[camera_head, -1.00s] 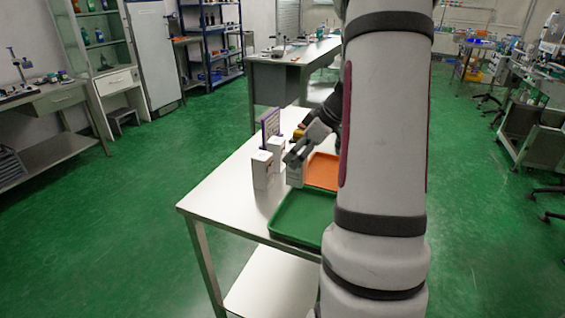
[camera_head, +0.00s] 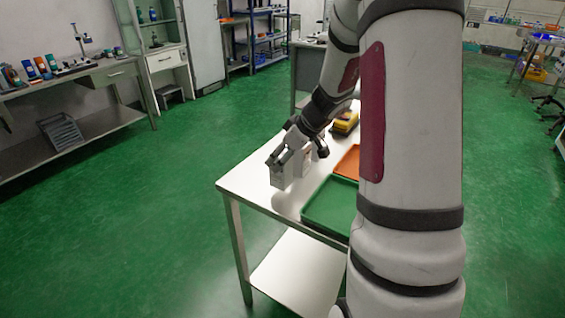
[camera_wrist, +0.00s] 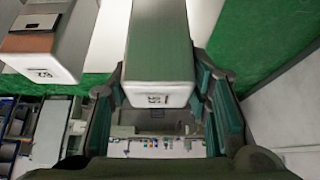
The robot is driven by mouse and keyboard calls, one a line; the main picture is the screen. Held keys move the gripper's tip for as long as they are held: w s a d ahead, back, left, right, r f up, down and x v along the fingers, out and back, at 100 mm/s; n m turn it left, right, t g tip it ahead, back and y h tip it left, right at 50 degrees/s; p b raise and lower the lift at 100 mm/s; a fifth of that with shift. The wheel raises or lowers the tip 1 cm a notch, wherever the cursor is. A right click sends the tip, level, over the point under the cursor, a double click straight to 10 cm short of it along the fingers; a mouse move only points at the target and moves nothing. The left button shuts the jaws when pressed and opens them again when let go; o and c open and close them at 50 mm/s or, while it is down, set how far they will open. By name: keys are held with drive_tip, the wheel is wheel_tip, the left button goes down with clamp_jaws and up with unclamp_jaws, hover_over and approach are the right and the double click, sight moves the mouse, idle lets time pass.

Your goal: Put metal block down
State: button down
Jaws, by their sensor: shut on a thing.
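The metal block (camera_wrist: 158,45) is between the fingers of my gripper (camera_wrist: 160,82) in the wrist view, with a grey side and a white, printed end. In the head view my gripper (camera_head: 281,158) is over the left part of the white table (camera_head: 245,187), shut on the pale block (camera_head: 279,177). The block looks upright and close to the tabletop; I cannot tell whether it touches it. A second block-like box (camera_wrist: 62,62) with a white printed end is beside it, at left in the wrist view.
A green tray (camera_head: 325,207) and an orange tray (camera_head: 347,162) lie on the table to the right of my gripper. A yellow tool (camera_head: 345,122) lies further back. My arm hides the table's right side. The table's front left corner is bare.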

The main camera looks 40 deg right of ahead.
drive_tip(key=shift+d+f, duration=0.1)
drive_tip(key=shift+f, duration=0.95)
drive_tip(key=shift+f, duration=0.1)
drive_tip(key=c, duration=0.8)
unclamp_jaws()
drive_tip(key=shift+c, duration=0.2)
